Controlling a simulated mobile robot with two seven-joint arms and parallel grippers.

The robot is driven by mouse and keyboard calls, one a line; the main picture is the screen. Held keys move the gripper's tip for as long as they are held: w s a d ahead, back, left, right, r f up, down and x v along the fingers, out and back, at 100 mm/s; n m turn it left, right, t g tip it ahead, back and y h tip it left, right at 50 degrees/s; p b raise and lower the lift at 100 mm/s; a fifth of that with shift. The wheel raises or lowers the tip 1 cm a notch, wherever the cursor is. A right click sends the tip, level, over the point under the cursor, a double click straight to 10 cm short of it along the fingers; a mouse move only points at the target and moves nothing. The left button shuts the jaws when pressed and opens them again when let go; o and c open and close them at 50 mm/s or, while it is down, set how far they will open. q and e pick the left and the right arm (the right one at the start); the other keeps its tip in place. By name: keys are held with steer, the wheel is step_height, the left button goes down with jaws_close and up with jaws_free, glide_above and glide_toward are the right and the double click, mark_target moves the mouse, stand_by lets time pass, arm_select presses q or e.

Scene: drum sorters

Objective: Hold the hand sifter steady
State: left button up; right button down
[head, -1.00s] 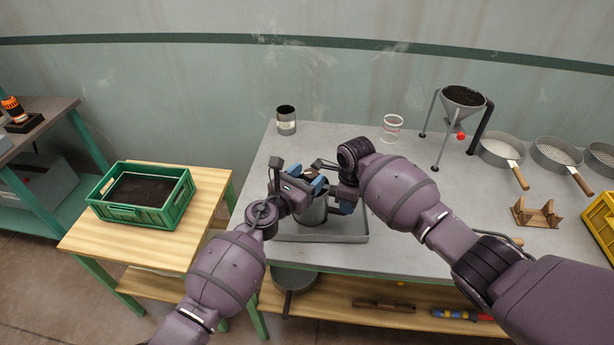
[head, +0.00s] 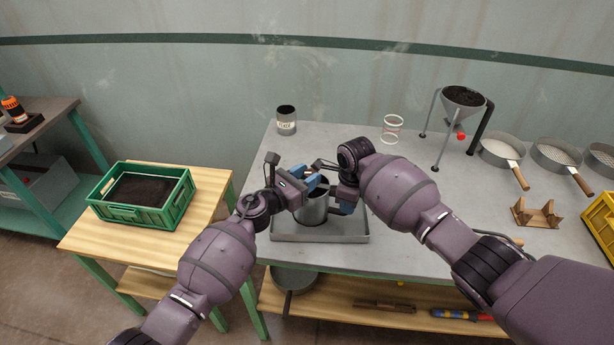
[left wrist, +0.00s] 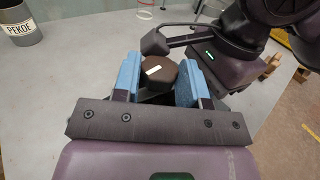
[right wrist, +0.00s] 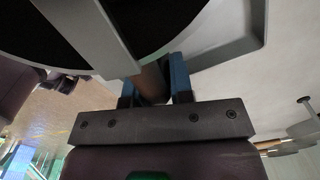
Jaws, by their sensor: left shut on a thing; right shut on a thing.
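The hand sifter (head: 312,211) is a grey metal cup, standing upright over a shallow grey tray (head: 322,239) on the bench. I cannot tell whether it touches the tray. My left gripper (head: 314,182) is above the cup, its blue fingers shut on a dark brown knob (left wrist: 160,74) with a white mark. My right gripper (head: 340,207) is at the cup's right side. In the right wrist view it is shut on the brown handle (right wrist: 152,84), with the sifter's rim and a crossbar (right wrist: 102,38) above. The inside of the cup is mostly hidden.
A PEKOE tin (head: 286,121), a clear ringed container (head: 391,128) and a funnel on a stand (head: 463,104) stand behind. Round sieves (head: 502,149) and a wooden rest (head: 536,214) are at right. A green crate (head: 142,214) of dark material sits on the left table.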

arm_select(q)
steer(key=shift+w+a+m+g+h, duration=0.15)
steer(key=shift+m+g+h, duration=1.2)
steer(key=shift+g, duration=0.35)
steer(key=o, duration=0.9)
steer(key=v, duration=1.2)
steer(key=shift+r, duration=0.15)
